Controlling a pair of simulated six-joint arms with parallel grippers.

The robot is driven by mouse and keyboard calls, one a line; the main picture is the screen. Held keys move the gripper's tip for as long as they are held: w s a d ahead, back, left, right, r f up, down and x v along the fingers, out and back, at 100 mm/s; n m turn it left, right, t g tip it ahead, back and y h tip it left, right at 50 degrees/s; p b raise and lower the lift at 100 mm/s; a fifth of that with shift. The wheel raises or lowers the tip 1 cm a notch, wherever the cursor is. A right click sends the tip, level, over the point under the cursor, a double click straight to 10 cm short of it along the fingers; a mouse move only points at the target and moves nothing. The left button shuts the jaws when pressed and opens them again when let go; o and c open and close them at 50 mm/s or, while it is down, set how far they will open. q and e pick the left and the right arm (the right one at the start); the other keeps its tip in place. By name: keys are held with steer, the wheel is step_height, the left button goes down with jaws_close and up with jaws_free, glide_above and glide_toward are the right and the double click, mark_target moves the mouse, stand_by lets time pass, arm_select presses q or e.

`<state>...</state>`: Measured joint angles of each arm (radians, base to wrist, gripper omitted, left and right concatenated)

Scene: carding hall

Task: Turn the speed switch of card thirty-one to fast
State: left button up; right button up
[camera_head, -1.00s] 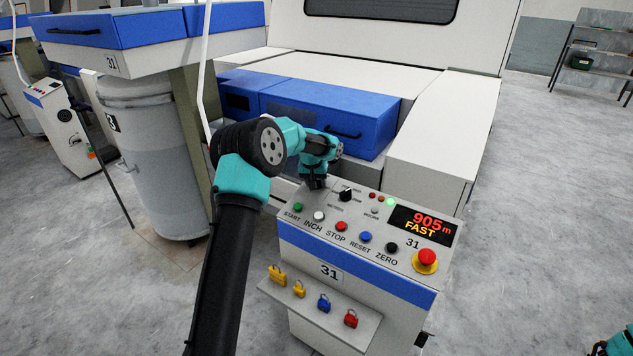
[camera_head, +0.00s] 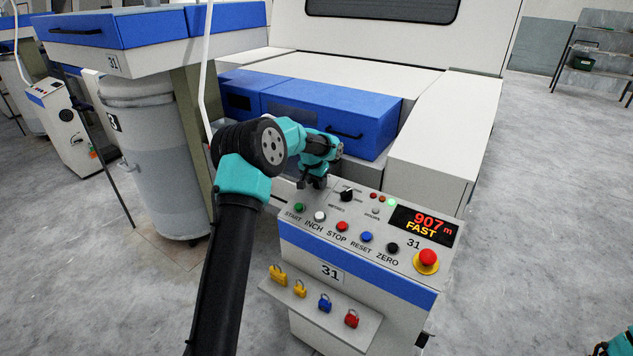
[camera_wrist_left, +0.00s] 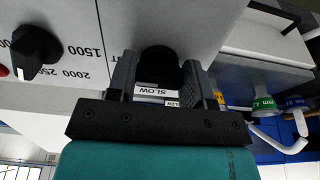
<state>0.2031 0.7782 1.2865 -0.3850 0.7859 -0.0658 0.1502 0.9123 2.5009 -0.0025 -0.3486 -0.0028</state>
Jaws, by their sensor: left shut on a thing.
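The control panel of card thirty-one (camera_head: 330,236) faces me, marked 31. Its display (camera_head: 424,225) reads 907 m and FAST. My left gripper (camera_head: 312,184) is at the panel's back left corner. In the left wrist view the left gripper (camera_wrist_left: 160,72) has its two fingers on either side of a round black knob, the speed switch (camera_wrist_left: 160,56), and is shut on it. A SLOW label (camera_wrist_left: 154,92) shows beside the knob. The switch is hidden by the gripper in the head view. My right gripper is not in view; only bits of teal show at the lower right edge.
Right of the gripper is another black knob (camera_head: 346,194). START, INCH, STOP, RESET and ZERO buttons line the panel's front, with a red emergency button (camera_head: 427,259) at right. Padlocks hang on a shelf (camera_head: 335,330) below. A blue cover (camera_head: 345,115) stands behind.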

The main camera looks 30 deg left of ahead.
arm_select(q)
steer(key=o, duration=0.9)
steer(key=v, duration=1.7)
steer(key=shift+r, duration=0.25)
